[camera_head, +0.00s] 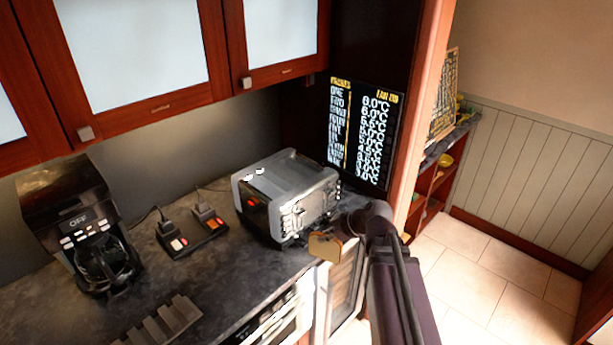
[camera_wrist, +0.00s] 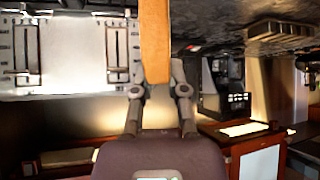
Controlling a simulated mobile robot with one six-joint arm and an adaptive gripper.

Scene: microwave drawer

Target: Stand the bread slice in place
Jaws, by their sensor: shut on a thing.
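The bread slice (camera_head: 326,246) is tan with a brown crust. In the head view it is held in front of the toaster's right end, near the counter's front edge. In the wrist view the bread slice (camera_wrist: 155,42) shows edge-on as a tall tan strip between the fingers. My gripper (camera_wrist: 158,82) is shut on its lower end in that view. My gripper (camera_head: 345,238) is partly hidden by my arm in the head view. A grey slotted rack (camera_head: 165,324) stands at the counter's front, well left of the slice; it also shows in the wrist view (camera_wrist: 280,29).
The silver and black toaster (camera_head: 285,194) is close behind the slice; its levers show in the wrist view (camera_wrist: 70,52). Wall cabinets (camera_head: 140,55) hang above. Bare counter (camera_head: 235,275) lies between rack and toaster.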

